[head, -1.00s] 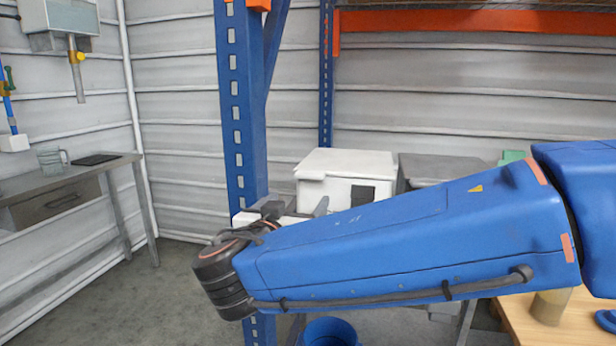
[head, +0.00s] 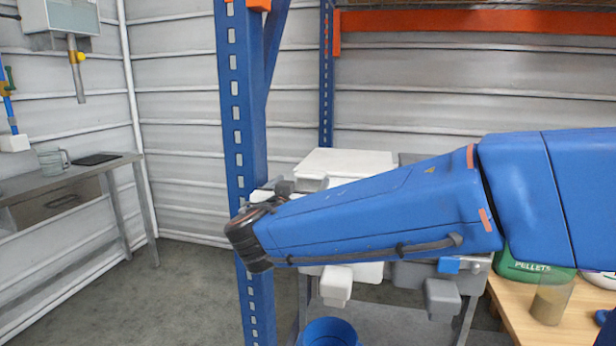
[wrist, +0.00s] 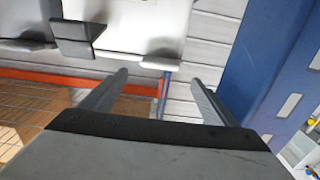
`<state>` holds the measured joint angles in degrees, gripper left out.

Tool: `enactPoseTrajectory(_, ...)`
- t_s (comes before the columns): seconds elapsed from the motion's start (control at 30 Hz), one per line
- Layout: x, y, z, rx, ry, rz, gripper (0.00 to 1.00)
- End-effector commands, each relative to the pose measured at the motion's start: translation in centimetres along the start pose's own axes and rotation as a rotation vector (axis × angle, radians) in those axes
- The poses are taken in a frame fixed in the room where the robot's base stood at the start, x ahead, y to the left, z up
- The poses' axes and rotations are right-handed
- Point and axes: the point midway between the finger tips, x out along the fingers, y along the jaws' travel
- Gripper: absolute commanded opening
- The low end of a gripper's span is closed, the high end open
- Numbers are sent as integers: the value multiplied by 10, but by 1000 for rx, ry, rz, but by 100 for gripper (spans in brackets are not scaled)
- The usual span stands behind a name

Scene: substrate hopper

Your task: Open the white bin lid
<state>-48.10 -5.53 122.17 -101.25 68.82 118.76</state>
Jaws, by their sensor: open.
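The white bin lid (head: 345,161) lies flat on top of the white bin, behind my arm in the head view. A pale lip (head: 312,182) shows at its front left, close to my gripper. In the wrist view my gripper (wrist: 160,82) is open, with nothing between its two fingers. A white panel of the bin (wrist: 135,25) fills the top of that view, beyond the fingertips and apart from them. A small tab (wrist: 160,63) juts from its edge, roughly in line with the gap between the fingers. My arm hides much of the bin's front.
A blue rack post (head: 240,130) stands close beside my gripper at the left. A grey bin (head: 410,275) is right of the white one. Below are a white spout (head: 336,284), a grey spout (head: 442,299) and a blue bucket (head: 330,332). A wooden table (head: 520,315) stands at right.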

Motion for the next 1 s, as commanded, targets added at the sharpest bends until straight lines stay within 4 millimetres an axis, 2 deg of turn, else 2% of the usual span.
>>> enactPoseTrajectory(0.2,34,1,0,0,0,3,81)
enactPoseTrajectory(0.43,61,1,0,0,0,1,81)
enactPoseTrajectory(0.6,70,0,0,0,-1,1,81)
enactPoseTrajectory(0.9,72,0,0,0,-1,0,81)
enactPoseTrajectory(0.97,71,0,0,0,-1,0,69)
enactPoseTrajectory(1.0,71,0,0,0,-1,0,60)
